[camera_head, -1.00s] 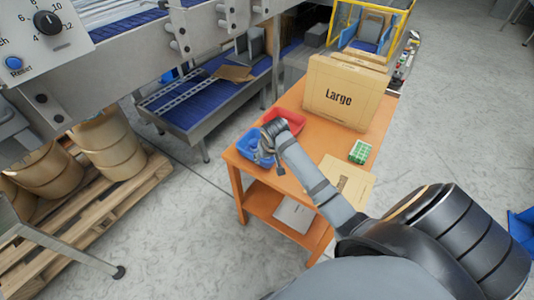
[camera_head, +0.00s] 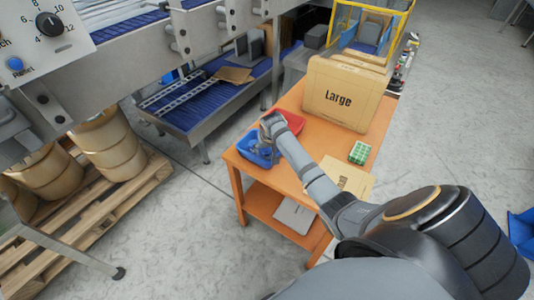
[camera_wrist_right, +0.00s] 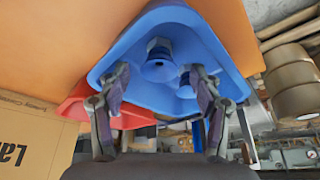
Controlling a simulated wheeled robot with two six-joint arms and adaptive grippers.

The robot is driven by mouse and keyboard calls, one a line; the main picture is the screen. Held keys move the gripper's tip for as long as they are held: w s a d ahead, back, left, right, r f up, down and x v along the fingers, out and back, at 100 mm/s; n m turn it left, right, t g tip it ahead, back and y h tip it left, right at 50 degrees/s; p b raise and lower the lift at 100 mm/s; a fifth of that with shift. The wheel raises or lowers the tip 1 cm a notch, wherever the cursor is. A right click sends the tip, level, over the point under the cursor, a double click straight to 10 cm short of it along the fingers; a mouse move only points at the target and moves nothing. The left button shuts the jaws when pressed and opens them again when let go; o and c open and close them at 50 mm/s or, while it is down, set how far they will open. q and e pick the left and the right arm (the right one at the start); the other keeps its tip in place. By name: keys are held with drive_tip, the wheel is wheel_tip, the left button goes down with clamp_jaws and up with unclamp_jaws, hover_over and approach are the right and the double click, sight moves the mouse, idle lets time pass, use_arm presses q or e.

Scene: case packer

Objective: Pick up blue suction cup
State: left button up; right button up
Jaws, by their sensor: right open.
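The blue bin (camera_head: 246,154) stands on the near left corner of the orange table, and it fills the upper middle of the wrist view (camera_wrist_right: 125,48). Two blue suction cups show inside it, one (camera_wrist_right: 160,66) at the centre and another (camera_wrist_right: 186,88) to its right, partly covered by a finger. My right gripper (camera_head: 264,142) is over the blue bin in the head view. In the wrist view its fingers (camera_wrist_right: 158,76) are apart, with the centre cup in line between them and nothing held. My left gripper is out of view.
A red bin (camera_head: 294,122) sits directly beside the blue one. A large carton (camera_head: 345,92) stands on the orange table (camera_head: 318,137), with a green and white box (camera_head: 359,152) in front of it. A conveyor (camera_head: 205,106) lies left of the table.

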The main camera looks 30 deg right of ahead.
drive_tip(key=x, duration=0.3)
drive_tip(key=shift+w, duration=0.1)
drive_tip(key=shift+r, duration=0.15)
drive_tip(key=shift+c, duration=1.3)
drive_tip(key=c, duration=0.8)
drive_tip(key=shift+c, duration=0.2)
drive_tip(key=shift+r, duration=0.1)
drive_tip(key=shift+r, duration=0.25)
drive_tip(key=r, duration=0.3)
drive_tip(key=shift+d+b, duration=0.2)
drive_tip(key=shift+b, duration=0.1)
drive_tip(key=s+d+r, duration=0.5)
drive_tip(key=s+r, duration=0.4)
drive_tip(key=s, duration=0.3)
drive_tip(key=shift+s+d+p, duration=0.3)
drive_tip(key=shift+d+p, duration=0.1)
drive_tip(key=shift+p, duration=0.05)
